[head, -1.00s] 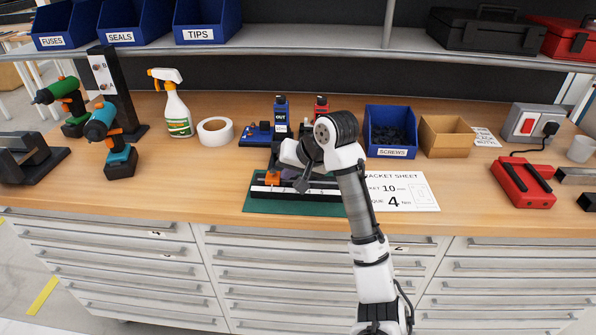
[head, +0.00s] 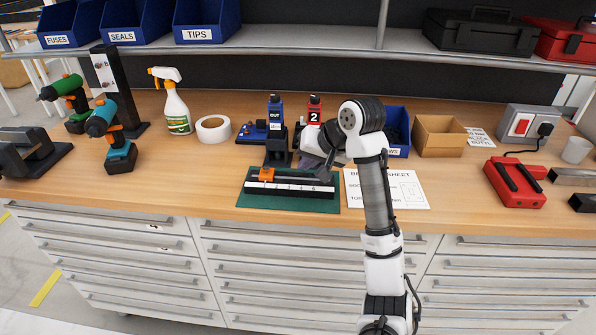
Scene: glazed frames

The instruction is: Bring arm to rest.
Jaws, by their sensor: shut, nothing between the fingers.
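My arm reaches up from the bottom of the head view and bends over the bench. My gripper (head: 318,172) is at its end, small and partly hidden by the wrist. It is shut and empty, just above the right rear of a green mat (head: 245,202). On the mat lies a black and white marked rail (head: 288,188) with an orange block (head: 267,174) near its left end. I cannot tell whether the gripper touches anything.
Behind the gripper stand a blue unit marked OUT (head: 276,113) and a red one marked 2 (head: 314,112). A printed sheet (head: 400,190) lies to the right. My arm partly hides the blue screws bin (head: 398,145). Bare wood (head: 190,185) shows left of the mat.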

